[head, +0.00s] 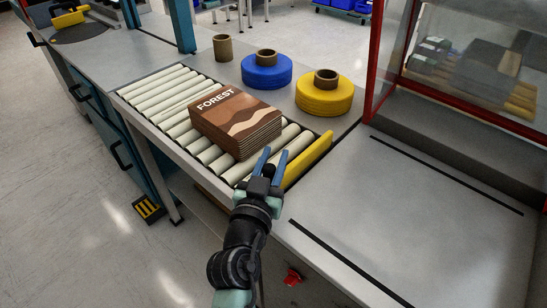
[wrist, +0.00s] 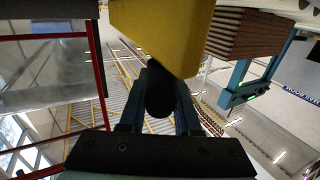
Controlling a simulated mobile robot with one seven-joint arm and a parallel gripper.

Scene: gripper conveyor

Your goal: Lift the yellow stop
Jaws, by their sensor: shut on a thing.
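The yellow stop (head: 307,161) is a long bar across the near right end of the roller conveyor, beside the stack of brown "FOREST" packs (head: 240,125). My gripper (head: 272,160) is at the near end of the stop, with its blue fingers pointing up and away. In the wrist view the yellow stop (wrist: 165,32) fills the top middle. There my gripper (wrist: 163,85) has its two fingers on either side of a dark rounded piece (wrist: 160,98) just below the yellow body, and is shut on it. The join between this piece and the stop is not clear.
Rollers (head: 165,90) run back left under the packs. A blue roll (head: 267,75) and a yellow roll (head: 324,97) with brown cores stand behind. A red-framed glass case (head: 375,60) is at right. The grey table (head: 400,215) at right is clear.

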